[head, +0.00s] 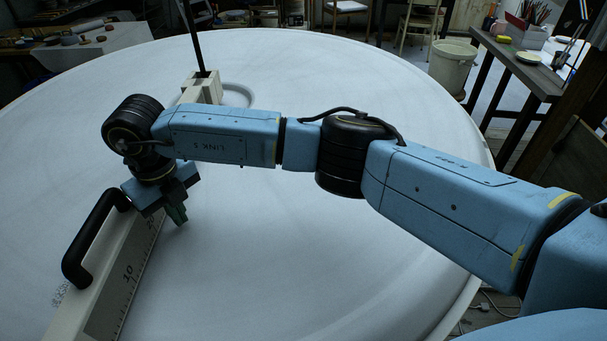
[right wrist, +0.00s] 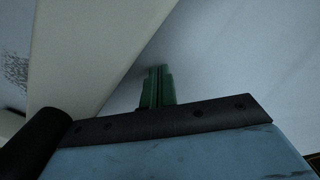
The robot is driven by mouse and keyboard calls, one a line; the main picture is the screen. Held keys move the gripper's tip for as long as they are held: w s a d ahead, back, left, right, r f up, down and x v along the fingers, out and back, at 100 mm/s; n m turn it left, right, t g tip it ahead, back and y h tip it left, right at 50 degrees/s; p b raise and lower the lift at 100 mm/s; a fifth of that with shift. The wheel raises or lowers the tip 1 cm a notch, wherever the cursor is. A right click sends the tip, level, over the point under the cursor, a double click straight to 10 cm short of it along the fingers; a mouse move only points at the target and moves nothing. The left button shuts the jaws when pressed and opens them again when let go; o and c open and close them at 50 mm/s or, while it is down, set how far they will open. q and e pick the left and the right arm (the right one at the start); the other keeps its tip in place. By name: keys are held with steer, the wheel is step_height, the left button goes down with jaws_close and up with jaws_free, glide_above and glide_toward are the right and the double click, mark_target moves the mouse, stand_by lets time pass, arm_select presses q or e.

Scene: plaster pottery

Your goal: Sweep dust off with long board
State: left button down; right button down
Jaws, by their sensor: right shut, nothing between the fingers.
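The long board (head: 112,270) is a pale straight bar with ruler markings on its side and a black handle (head: 90,235) on top. It lies across the left part of the large white round surface (head: 330,250). My right gripper (head: 180,218) points down beside the board, on its right side near the handle. Its green fingers are shut and empty. In the right wrist view the fingers (right wrist: 157,88) show close to the board (right wrist: 95,50), with white surface to their right. Dark specks of dust (head: 60,293) lie left of the board. My left gripper is not in view.
A pale block with a dark upright rod (head: 202,85) stands at the back of the round surface, beside a shallow ring (head: 238,94). A side table (head: 515,65) and a white bucket (head: 453,62) stand at the back right. The surface's middle and front are clear.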

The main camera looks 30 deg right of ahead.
mark_target(147, 230)
steer(key=shift+s+a+f+n+b, duration=0.15)
steer(key=shift+s+a, duration=0.1)
steer(key=shift+a, duration=0.3)
steer(key=shift+s+a+f+n+b, duration=0.1)
steer(key=shift+s+a, duration=0.1)
steer(key=shift+a, duration=0.3)
steer(key=shift+s+a+f+n+b, duration=0.15)
steer(key=shift+s+a, duration=0.1)
steer(key=shift+a, duration=0.4)
steer(key=shift+w+a+b, duration=0.1)
steer(key=shift+a+b, duration=0.2)
steer(key=shift+a, duration=0.5)
steer(key=shift+a+r+b, duration=0.1)
steer(key=shift+a+b, duration=0.25)
steer(key=shift+b, duration=0.05)
steer(key=shift+w+a+b, duration=0.45)
steer(key=shift+a+b, duration=0.05)
steer(key=shift+b, duration=0.1)
steer(key=shift+w+a, duration=0.15)
steer(key=shift+w, duration=0.1)
